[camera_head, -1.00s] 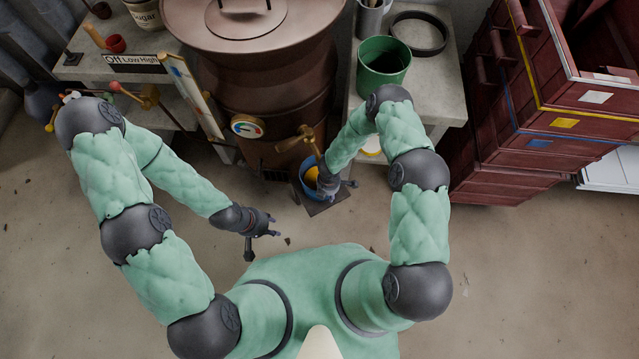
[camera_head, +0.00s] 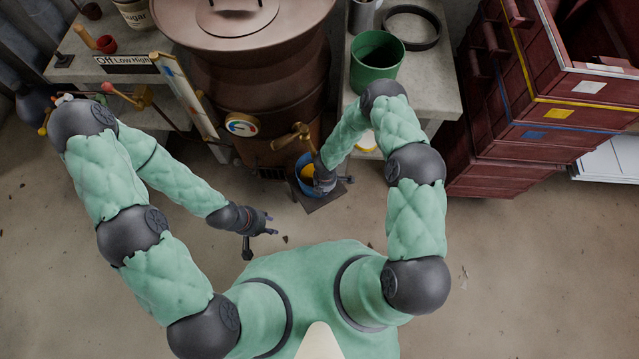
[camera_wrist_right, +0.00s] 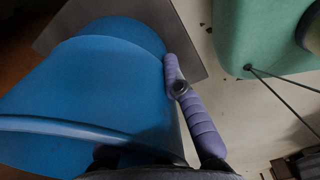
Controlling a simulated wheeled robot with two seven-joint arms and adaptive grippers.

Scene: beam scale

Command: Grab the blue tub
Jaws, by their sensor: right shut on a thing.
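The blue tub (camera_head: 301,166) stands under the tap (camera_head: 296,134) of the brown boiler, with something yellow-orange showing inside it. My right gripper (camera_head: 325,180) is at the tub's right side and shut on its wall.
The brown boiler (camera_head: 262,75) stands just behind the tub, with a dial on its front. A square plate (camera_head: 325,195) lies beneath the tub. A green bucket (camera_head: 376,62) stands on the right bench. Dark red drawers (camera_head: 500,140) stand at right. The floor around my body is clear.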

